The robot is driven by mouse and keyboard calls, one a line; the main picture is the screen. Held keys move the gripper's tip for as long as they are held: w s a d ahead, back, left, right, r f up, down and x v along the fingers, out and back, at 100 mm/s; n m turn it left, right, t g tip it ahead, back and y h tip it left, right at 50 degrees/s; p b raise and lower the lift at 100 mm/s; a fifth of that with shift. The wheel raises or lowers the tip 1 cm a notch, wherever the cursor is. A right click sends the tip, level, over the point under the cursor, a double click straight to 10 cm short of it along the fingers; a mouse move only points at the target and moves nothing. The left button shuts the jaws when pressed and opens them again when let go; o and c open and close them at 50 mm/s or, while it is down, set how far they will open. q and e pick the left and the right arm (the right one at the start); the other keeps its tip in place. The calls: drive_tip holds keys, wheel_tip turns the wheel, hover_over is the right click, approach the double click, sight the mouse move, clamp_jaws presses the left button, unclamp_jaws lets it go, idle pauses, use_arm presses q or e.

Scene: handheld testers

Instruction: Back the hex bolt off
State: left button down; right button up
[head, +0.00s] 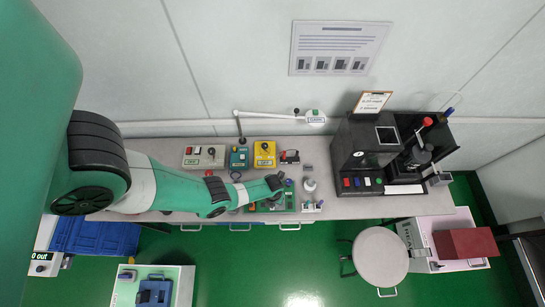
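My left arm reaches in from the left over the bench (395,205). Its gripper (280,188) is small and dark here, over a green fixture (289,204) near the bench's front edge. I cannot make out the fingers or whether they hold anything. I cannot pick out the hex bolt; the arm's wrist covers part of the green fixture. My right gripper is not in view.
Behind the gripper stand a beige box (205,157), a teal tester (239,157), a yellow tester (265,154) and a small red-and-black device (290,157). A white-topped item (309,185) stands close right. A large black machine (365,150) fills the bench's right.

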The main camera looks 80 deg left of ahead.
use_arm(q)
drive_tip(key=n, duration=0.3)
drive_tip(key=shift+n, duration=0.3)
drive_tip(key=n, duration=0.5)
drive_tip(key=shift+n, duration=0.3)
drive_tip(key=shift+n, duration=1)
drive_tip(key=n, duration=0.4)
